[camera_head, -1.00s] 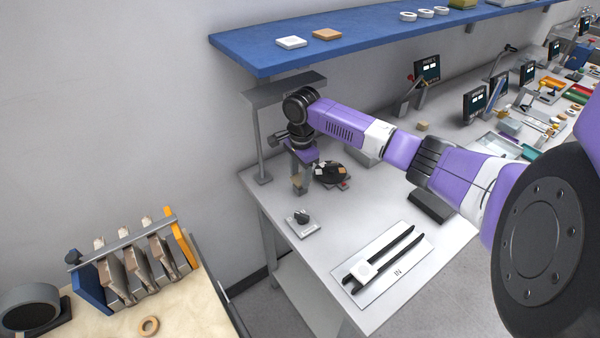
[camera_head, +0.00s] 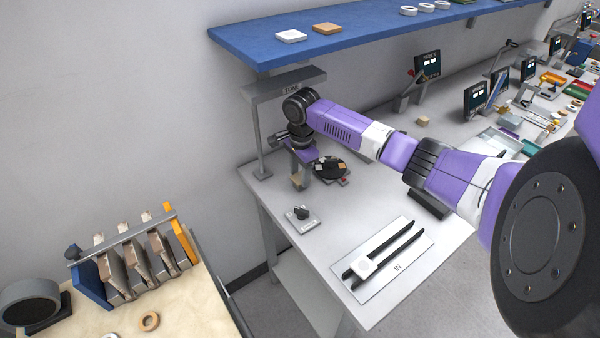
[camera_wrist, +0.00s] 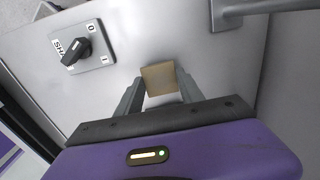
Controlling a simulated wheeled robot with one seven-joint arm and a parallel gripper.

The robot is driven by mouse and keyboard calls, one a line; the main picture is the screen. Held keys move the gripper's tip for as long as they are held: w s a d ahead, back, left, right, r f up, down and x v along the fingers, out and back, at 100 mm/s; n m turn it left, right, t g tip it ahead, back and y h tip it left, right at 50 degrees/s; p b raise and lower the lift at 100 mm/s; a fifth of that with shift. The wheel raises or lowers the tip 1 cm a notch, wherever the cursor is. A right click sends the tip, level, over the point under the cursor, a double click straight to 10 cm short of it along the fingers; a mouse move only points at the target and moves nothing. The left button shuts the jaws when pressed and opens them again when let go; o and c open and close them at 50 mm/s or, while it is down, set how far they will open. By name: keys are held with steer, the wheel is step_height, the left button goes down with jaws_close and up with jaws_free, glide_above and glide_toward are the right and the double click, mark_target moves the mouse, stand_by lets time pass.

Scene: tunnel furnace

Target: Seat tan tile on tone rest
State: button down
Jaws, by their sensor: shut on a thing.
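My gripper (camera_wrist: 158,92) is shut on the tan tile (camera_wrist: 160,79), which shows between the two grey fingers in the wrist view. In the head view my gripper (camera_head: 302,178) points down beside the grey stand at the bench's left end, and the tile (camera_head: 296,180) is a small tan patch at the fingertips. A grey overhead plate (camera_head: 290,86) lettered TONE stands on a post behind my wrist. I cannot make out a separate rest under it. A pale surface shows just below the tile in the wrist view; I cannot tell what it is.
A switch plate with a black knob (camera_head: 302,213) lies in front of the gripper, also seen in the wrist view (camera_wrist: 77,50). A black round disc (camera_head: 331,167) with small tiles is to the right. The blue shelf (camera_head: 350,37) hangs above. The IN rails (camera_head: 385,250) lie at the front.

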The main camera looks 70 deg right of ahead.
steer(key=shift+f, duration=0.1)
steer(key=c, duration=0.7)
jaws_free()
steer(key=shift+o, duration=0.2)
step_height(320, 180, up, 3)
steer(key=shift+r+p, duration=0.2)
steer(key=shift+p, duration=0.2)
steer(key=shift+d+f+b, duration=0.1)
steer(key=shift+f+b, duration=0.15)
steer(key=shift+b, duration=1.05)
